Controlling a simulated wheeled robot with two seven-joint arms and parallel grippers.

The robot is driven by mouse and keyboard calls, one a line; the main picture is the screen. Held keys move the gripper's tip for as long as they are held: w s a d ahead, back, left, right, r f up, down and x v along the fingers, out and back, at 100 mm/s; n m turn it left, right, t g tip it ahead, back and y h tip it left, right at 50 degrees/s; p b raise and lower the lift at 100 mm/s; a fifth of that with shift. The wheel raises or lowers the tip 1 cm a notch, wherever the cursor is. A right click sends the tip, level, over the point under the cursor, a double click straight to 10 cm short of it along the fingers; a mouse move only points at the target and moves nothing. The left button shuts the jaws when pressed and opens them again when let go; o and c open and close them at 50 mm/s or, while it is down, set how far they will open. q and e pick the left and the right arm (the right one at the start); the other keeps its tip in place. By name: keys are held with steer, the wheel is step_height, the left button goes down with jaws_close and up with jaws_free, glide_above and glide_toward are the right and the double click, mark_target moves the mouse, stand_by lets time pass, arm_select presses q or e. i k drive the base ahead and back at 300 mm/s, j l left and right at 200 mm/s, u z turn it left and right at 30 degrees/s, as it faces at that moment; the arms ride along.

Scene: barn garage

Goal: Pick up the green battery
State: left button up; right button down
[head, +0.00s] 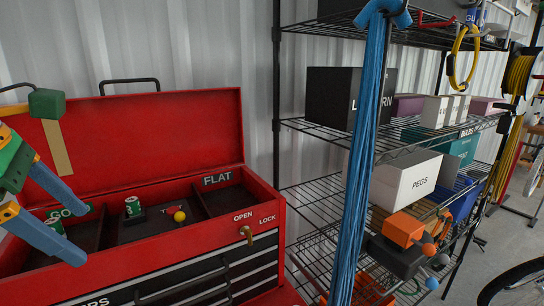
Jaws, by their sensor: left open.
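A small green battery (133,206) stands upright in the middle compartment of the red toolbox (263,191), on a dark block. A second green cylinder (54,226) shows in the left compartment, under the label starting "GO", partly hidden by my gripper. My left gripper (80,232) comes in from the left over the left compartment. Its two blue fingers are spread apart, with nothing seen held between them. Its tips are left of the battery in the middle compartment and apart from it. My right gripper is not in view.
A yellow ball (180,216) sits right of the upright battery. The compartment marked FLAT looks empty. A key-like knob (247,233) is on the toolbox front. The raised red lid (150,135) stands behind. A blue cable bundle (361,170) hangs before a wire shelf with boxes (407,180).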

mark_target(133, 204)
steer(key=k+l, duration=0.85)
steer(key=l, duration=0.1)
